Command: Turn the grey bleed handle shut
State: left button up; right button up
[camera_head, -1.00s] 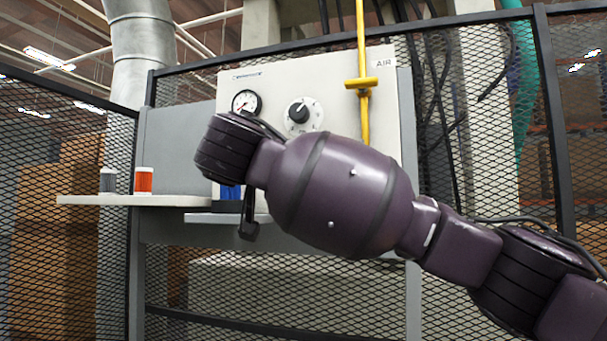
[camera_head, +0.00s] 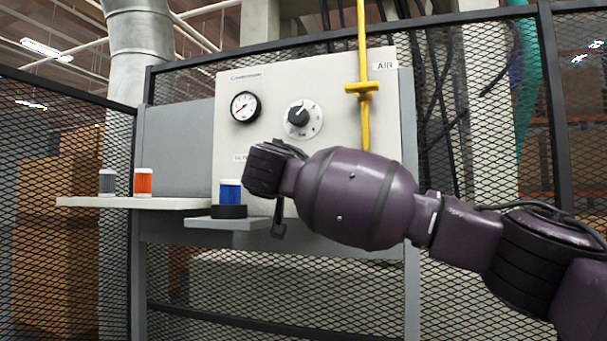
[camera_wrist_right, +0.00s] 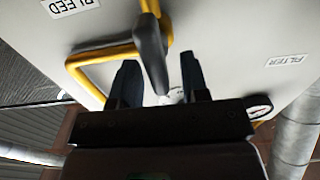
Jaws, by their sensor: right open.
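The grey bleed handle (camera_wrist_right: 152,52) shows in the right wrist view as a dark grey lever on yellow pipe, near the BLEED label (camera_wrist_right: 75,3). My right gripper (camera_wrist_right: 160,75) is open, with one dark finger on each side of the handle's lower end in the picture. I cannot tell how deep the handle sits between the fingers or whether they touch it. In the head view the handle and the fingertips are hidden by my right arm. My left gripper is not in view.
The panel (camera_head: 290,85) carries a gauge (camera_head: 245,107), a dial (camera_head: 303,119) and a yellow pipe (camera_head: 363,45). A blue cylinder (camera_head: 230,193) stands on a small ledge (camera_head: 225,223). Orange (camera_head: 143,182) and grey (camera_head: 107,182) cylinders stand on the left shelf (camera_head: 130,203). Mesh fencing surrounds the panel.

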grip_shut()
dwell(0.3)
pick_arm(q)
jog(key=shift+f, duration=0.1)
